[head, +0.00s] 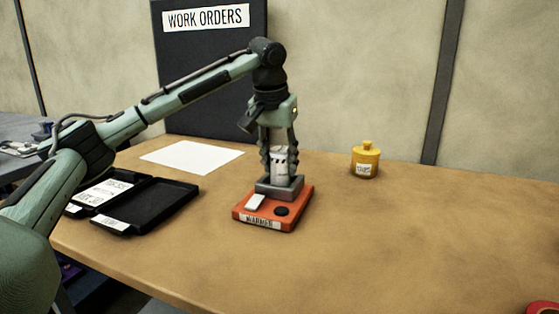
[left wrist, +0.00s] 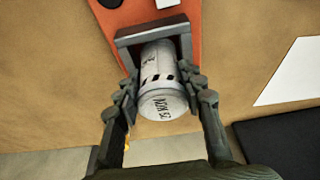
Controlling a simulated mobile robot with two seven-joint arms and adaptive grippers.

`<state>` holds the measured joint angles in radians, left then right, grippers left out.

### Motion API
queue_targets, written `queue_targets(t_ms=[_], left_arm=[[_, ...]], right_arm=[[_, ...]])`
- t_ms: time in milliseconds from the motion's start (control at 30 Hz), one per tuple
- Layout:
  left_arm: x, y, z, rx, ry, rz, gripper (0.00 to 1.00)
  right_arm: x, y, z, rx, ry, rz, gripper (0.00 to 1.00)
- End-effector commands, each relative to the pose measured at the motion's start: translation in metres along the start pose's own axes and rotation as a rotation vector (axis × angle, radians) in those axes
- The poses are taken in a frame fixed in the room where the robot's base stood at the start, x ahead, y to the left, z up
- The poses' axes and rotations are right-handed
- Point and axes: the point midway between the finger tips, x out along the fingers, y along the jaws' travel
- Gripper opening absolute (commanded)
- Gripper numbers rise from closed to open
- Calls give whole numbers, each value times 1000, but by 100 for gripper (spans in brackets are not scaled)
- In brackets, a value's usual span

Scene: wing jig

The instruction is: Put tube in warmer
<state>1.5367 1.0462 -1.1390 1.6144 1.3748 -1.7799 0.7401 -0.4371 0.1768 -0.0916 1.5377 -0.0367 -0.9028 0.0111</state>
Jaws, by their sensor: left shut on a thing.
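A white tube (head: 280,163) with dark marks stands upright at the square grey holder of the orange warmer (head: 270,226). My left gripper (head: 279,160) points down and is shut on the tube, with one finger on each side. In the left wrist view the tube (left wrist: 160,85) lies between the fingers of my left gripper (left wrist: 163,100). Its far end is inside the grey frame of the warmer (left wrist: 128,20); how deep it sits is hidden. My right gripper is not in view.
An open black case (head: 150,203) and a white sheet (head: 192,157) lie left of the warmer. A yellow jar (head: 365,160) stands to the right at the back. A dark work orders board (head: 208,70) rises behind. The right of the table is mostly clear, with a red thing (head: 543,308) at the corner.

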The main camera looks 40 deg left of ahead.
Motion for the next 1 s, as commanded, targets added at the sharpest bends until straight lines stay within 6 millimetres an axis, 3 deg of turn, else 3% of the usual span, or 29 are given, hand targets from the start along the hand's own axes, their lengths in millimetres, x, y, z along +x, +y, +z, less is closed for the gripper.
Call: queue_targets(t_ms=[33,200,567,667,1000], left_arm=[[1,0,0,0,-1,0,41],[1,0,0,0,0,0,59],[-5,0,-1,0,1,0,59],[-18,0,-1,0,3,1,59],[-95,1,-2,1,5,2,59]], right_arm=[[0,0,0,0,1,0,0],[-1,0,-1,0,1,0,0],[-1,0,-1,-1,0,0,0],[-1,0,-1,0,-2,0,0],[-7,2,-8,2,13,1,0]])
